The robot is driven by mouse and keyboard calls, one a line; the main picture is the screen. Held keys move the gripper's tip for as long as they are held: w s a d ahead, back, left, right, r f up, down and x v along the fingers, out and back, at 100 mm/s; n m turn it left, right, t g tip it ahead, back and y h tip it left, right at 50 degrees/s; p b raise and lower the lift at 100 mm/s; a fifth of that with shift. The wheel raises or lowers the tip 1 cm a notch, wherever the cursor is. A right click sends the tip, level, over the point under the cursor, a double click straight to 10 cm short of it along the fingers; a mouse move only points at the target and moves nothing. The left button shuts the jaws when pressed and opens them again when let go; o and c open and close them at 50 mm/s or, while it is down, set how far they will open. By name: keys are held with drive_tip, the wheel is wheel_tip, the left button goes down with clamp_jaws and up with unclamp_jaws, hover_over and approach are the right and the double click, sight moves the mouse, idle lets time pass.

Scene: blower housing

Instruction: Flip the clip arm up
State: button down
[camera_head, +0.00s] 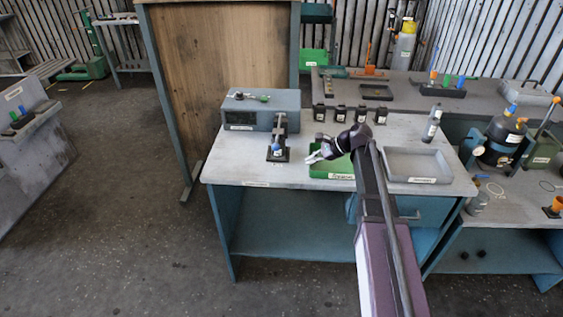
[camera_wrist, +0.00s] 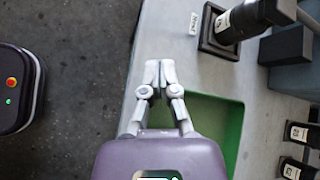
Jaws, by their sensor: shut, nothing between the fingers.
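The grey blower housing (camera_head: 250,117) stands at the back left of the workbench. An upright grey bar, perhaps the clip arm (camera_head: 280,126), stands at its right side; I cannot tell its exact pose. The wrist view shows a black labelled part (camera_wrist: 243,20) over a dark square base (camera_wrist: 213,46) at the top right. My gripper (camera_head: 310,159) is right of that base, above the green tray's left side. Its fingertips (camera_wrist: 160,69) are together and empty, apart from the black part.
A green tray (camera_head: 322,171) lies below my gripper and a grey tray (camera_head: 415,178) to the right. Several small black labelled blocks (camera_head: 340,114) line the bench's back. A bottle (camera_head: 432,125) stands at the right. The bench's front left (camera_head: 228,170) is clear.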

drive_tip(key=w, duration=0.1)
drive_tip(key=w+m, duration=0.1)
drive_tip(key=w+m+y+b, duration=0.1)
drive_tip(key=shift+w+a+f, duration=0.15)
drive_tip(key=shift+w+a, duration=0.1)
drive_tip(key=shift+w, duration=0.05)
drive_tip(key=shift+w+a+r+m+y, duration=0.1)
drive_tip(key=shift+w+r+m+y, duration=0.3)
drive_tip(key=shift+m, duration=0.1)
drive_tip(key=shift+a+f+b, duration=0.15)
drive_tip(key=shift+f+b, duration=0.05)
drive_tip(key=shift+b, duration=0.15)
drive_tip(key=b+x, duration=0.5)
drive_tip(key=x, duration=0.5)
drive_tip(key=shift+w, duration=0.2)
drive_tip(key=shift+s+r+p, duration=0.2)
drive_tip(key=shift+r+p, duration=0.85)
drive_tip(key=shift+r, duration=0.05)
drive_tip(key=shift+s+a+r+p, duration=0.1)
drive_tip(key=shift+a+r+p, duration=0.05)
drive_tip(key=shift+r+p, duration=0.35)
drive_tip(key=shift+s+a+r+p, duration=0.1)
drive_tip(key=shift+a+r+p, duration=0.05)
drive_tip(key=shift+r+p, duration=0.35)
drive_tip(key=shift+a+r, duration=0.1)
drive_tip(key=shift+a, duration=0.05)
